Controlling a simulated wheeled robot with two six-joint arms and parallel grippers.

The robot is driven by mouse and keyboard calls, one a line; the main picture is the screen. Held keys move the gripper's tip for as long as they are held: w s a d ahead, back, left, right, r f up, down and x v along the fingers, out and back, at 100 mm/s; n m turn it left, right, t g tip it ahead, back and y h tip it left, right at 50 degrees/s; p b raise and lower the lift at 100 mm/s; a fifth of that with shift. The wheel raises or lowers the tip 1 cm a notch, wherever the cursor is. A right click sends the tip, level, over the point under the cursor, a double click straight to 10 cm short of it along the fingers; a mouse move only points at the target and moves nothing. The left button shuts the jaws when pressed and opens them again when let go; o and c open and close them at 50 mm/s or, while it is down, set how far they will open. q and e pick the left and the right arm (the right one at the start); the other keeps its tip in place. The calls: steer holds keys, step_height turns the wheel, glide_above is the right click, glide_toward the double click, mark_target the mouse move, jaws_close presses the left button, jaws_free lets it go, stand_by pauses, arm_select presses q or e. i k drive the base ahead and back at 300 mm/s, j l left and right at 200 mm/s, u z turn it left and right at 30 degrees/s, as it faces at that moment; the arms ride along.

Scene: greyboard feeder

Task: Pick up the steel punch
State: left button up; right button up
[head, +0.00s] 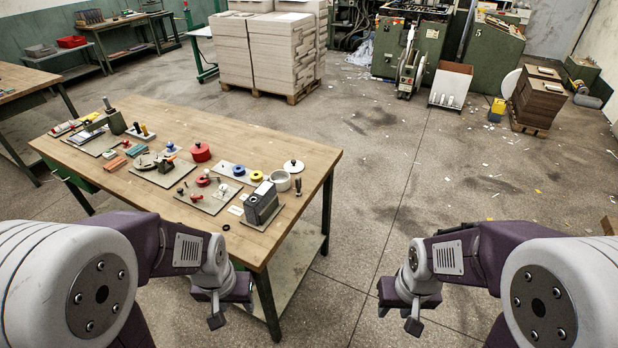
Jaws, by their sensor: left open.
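A small upright dark metal piece (298,187) stands near the right edge of the wooden workbench (300,146). It may be the steel punch, but it is too small to be sure. A dark post stands in a block (116,122) at the bench's far left. My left gripper (232,313) is open and empty, low beside the bench's front right corner. My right gripper (398,318) looks open and empty over the floor, well right of the bench. Neither gripper touches anything on the bench.
A grey device (262,204), a white cup (280,181), a white-lidded item (293,166) and a red pot (200,152) crowd the bench. A black ring (227,227) lies at its front. Stacked board (259,50) stands behind.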

mark_target(297, 180)
steer(key=i+l+u, duration=0.3)
steer(key=i+l, duration=0.2)
steer(key=i+l+u, duration=0.15)
steer(key=l, duration=0.3)
steer(key=i+l+u, duration=0.3)
steer(key=l, duration=0.45)
steer(key=i+l+u, duration=0.15)
steer(key=i+l, duration=0.15)
steer(key=i+l+u, duration=0.2)
steer(key=l, duration=0.3)
steer(key=i, duration=0.05)
